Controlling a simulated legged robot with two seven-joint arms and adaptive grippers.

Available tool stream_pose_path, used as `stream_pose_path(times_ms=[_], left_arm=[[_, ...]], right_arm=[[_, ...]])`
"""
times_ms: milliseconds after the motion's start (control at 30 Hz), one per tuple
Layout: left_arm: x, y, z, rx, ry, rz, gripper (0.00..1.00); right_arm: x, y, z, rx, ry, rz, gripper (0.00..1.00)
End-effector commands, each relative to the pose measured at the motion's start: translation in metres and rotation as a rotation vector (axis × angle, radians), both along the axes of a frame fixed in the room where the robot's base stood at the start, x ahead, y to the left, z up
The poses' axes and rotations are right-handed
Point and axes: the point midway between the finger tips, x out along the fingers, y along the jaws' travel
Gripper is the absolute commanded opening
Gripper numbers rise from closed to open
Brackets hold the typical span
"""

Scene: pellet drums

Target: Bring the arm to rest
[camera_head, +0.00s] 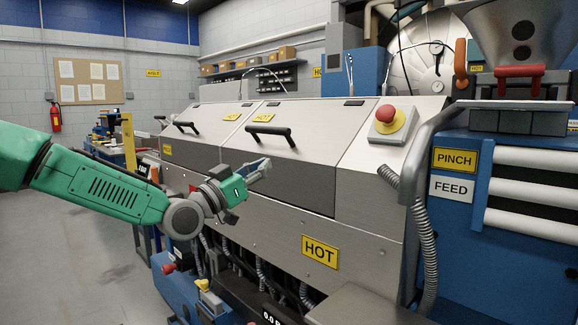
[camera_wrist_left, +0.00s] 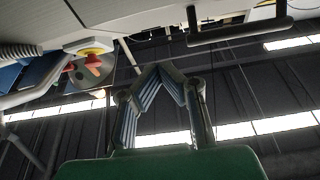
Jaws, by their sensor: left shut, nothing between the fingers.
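My left arm is green and comes in from the left in the head view. Its gripper (camera_head: 262,166) is in front of the metal machine housing (camera_head: 300,185), below a black handle (camera_head: 270,134). The fingers are shut with nothing between them. In the left wrist view the gripper (camera_wrist_left: 160,70) shows its two ribbed fingers meeting at the tips, with the ceiling behind. I cannot tell from the pictures whether the fingers touch the housing. My right gripper is in neither view.
A red emergency button (camera_head: 388,115) sits on the housing's right part. A yellow HOT sign (camera_head: 320,251) is on its front. A blue feed unit (camera_head: 500,230) stands at the right. Hoses and cables hang below the housing. Open grey floor (camera_head: 80,270) lies at the left.

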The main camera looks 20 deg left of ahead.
Motion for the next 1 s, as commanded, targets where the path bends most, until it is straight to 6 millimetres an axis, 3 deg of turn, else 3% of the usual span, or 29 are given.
stream_pose_path(times_ms=[167,267,367,533,667,767,900,1000], left_arm=[[-0.001,0.003,-0.006,-0.003,0.009,0.001,0.00],[-0.002,-0.009,-0.028,0.002,0.068,-0.013,0.00],[-0.006,-0.032,-0.077,0.012,0.196,-0.037,0.00],[-0.037,-0.076,-0.194,0.042,0.509,-0.065,0.00],[-0.084,-0.094,-0.282,0.071,0.757,-0.062,0.00],[-0.130,-0.098,-0.344,0.101,0.947,-0.046,0.00],[-0.210,-0.094,-0.417,0.161,1.214,0.001,0.00],[-0.274,-0.084,-0.457,0.220,1.398,0.053,0.00]], right_arm=[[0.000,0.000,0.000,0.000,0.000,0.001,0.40],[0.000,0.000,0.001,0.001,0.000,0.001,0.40],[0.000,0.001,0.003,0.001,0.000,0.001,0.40],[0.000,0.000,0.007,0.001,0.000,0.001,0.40],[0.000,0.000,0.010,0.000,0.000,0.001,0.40],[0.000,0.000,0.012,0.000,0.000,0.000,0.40],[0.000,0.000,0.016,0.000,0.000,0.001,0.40],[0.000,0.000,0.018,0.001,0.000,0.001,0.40]])
